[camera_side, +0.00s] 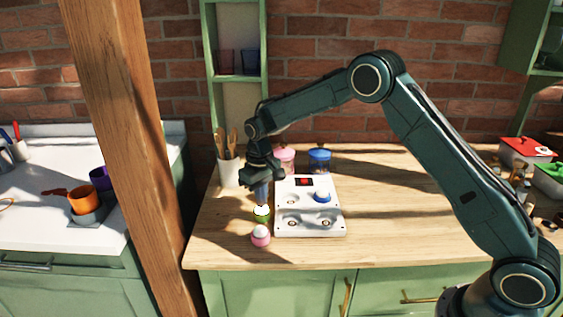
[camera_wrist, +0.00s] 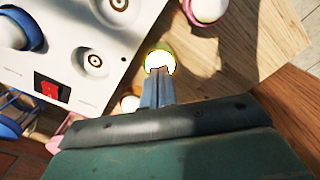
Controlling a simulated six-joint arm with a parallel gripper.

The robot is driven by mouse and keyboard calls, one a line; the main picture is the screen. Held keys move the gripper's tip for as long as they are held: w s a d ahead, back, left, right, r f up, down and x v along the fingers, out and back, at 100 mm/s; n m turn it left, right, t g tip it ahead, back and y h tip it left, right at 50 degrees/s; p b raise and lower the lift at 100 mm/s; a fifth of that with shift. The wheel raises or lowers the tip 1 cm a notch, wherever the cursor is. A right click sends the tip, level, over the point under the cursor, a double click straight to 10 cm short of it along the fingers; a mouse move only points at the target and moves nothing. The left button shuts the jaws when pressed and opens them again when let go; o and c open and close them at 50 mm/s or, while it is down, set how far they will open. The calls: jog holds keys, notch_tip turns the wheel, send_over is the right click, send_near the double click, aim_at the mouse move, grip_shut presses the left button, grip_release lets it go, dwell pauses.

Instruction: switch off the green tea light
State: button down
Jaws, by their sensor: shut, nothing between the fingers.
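The green tea light (camera_side: 262,213) stands on the wooden table just left of the white panel; its top glows bright. It also shows in the wrist view (camera_wrist: 161,58), with a yellow-green rim around a glowing white dome. My gripper (camera_side: 261,203) points down directly over it, fingers shut with nothing between them. In the wrist view the fingertips (camera_wrist: 158,72) overlap the near edge of the light; I cannot tell whether they touch it.
A pink tea light (camera_side: 260,236) stands in front of the green one. The white panel (camera_side: 310,228) holds a blue tea light (camera_side: 322,197), empty round sockets and a red switch (camera_side: 304,182). A utensil pot (camera_side: 230,170), pink jar (camera_side: 285,160) and blue jar (camera_side: 319,160) stand behind.

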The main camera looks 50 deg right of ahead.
dwell(0.4)
notch_tip(320, 180, up, 8)
dwell(1.0)
jog(key=s+d+r+t, duration=0.2)
jog(key=s+r+t, duration=0.1)
jog(key=s+r, duration=1.4)
jog(key=s+f+t, duration=0.2)
jog(key=s+f, duration=0.1)
jog(key=s, duration=1.7)
jog(key=shift+s+d+m+t, duration=0.3)
jog(key=shift+s+d, duration=0.1)
